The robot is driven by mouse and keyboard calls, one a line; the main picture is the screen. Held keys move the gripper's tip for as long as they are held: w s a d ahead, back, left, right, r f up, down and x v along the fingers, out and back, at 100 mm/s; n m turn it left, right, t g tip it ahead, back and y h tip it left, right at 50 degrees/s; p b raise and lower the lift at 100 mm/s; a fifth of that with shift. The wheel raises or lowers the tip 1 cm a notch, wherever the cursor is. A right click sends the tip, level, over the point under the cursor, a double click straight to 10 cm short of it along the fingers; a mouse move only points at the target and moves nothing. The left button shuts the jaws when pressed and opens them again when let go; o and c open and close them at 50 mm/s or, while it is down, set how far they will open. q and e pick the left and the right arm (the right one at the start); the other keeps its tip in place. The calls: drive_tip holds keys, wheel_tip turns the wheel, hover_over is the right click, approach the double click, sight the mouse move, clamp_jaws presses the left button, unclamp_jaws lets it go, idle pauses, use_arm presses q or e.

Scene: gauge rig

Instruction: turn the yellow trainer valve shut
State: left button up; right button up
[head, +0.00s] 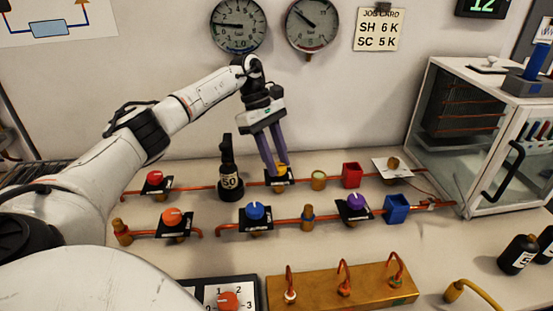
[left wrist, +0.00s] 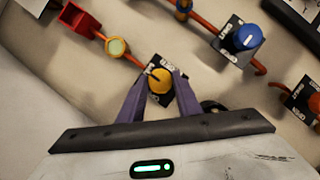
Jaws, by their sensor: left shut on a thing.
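The yellow trainer valve (head: 281,168) is a small round knob on a black label plate, on the back copper pipe line. It also shows in the left wrist view (left wrist: 160,80), with a dark pointer line on its face. My left gripper (head: 279,165) reaches down from above, and its two purple fingers are closed on either side of the yellow knob. In the left wrist view the fingertips (left wrist: 160,82) flank the knob. Part of the label plate is hidden by the fingers. My right gripper is not in view.
A blue knob (head: 255,211) and a purple knob (head: 356,202) sit on the front pipe line. A red block (head: 352,175) is to the right. A glass cabinet (head: 485,140) stands at the right.

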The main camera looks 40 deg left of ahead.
use_arm(q)
drive_tip(key=shift+c, duration=0.2)
drive_tip(key=o, duration=1.1)
drive_tip(key=v, duration=1)
drive_tip(key=shift+a+r, duration=0.15)
drive_tip(key=shift+s, duration=0.1)
